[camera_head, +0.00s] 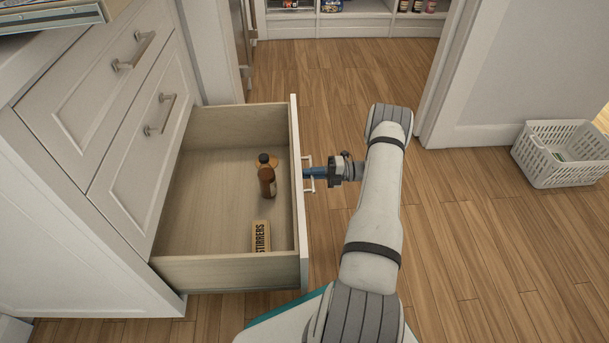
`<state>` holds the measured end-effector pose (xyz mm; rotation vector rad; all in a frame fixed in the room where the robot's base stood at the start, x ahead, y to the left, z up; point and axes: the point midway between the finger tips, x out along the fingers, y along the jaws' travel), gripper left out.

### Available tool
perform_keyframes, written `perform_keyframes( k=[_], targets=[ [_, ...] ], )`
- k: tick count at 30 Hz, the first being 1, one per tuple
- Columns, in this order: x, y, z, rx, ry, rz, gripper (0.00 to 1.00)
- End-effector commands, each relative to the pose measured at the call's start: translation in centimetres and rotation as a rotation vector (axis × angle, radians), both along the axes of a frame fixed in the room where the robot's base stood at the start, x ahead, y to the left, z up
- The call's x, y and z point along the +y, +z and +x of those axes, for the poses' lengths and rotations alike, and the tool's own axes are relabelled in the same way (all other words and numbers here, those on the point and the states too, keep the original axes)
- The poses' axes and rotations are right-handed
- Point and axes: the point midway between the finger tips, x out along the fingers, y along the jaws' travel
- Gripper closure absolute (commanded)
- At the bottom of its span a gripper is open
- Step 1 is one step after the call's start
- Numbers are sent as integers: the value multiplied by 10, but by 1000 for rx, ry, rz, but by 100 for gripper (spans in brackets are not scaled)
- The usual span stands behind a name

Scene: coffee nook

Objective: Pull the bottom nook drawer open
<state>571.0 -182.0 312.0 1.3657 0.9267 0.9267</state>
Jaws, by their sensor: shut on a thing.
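The bottom nook drawer (210,262) stands far out of the white cabinet (62,215). Its inside shows a brown bottle (267,183) with a dark cap and a box labelled STIRRERS (261,237). The drawer's pale handle (309,186) is on the outer side of its front panel (298,170). My gripper (312,174) is at this handle and shut on it. The fingers are small in the view and partly hide the middle of the handle.
Two closed drawers with metal handles, the upper (133,52) and the middle (160,115), are above the open one. A white basket (562,153) stands on the floor at the right by the wall. Wooden floor (490,230) is clear right of my arm.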

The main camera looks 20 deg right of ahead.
Motion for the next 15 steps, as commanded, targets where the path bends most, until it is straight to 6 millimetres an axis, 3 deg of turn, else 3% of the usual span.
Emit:
perform_keyframes(
  k=[8, 9, 15],
  targets=[
    [1, 2, 6, -6, -3, -8, 100],
    [1, 2, 6, -7, -3, -8, 88],
    [3, 1, 4, -4, 1, -5, 71]
  ],
)
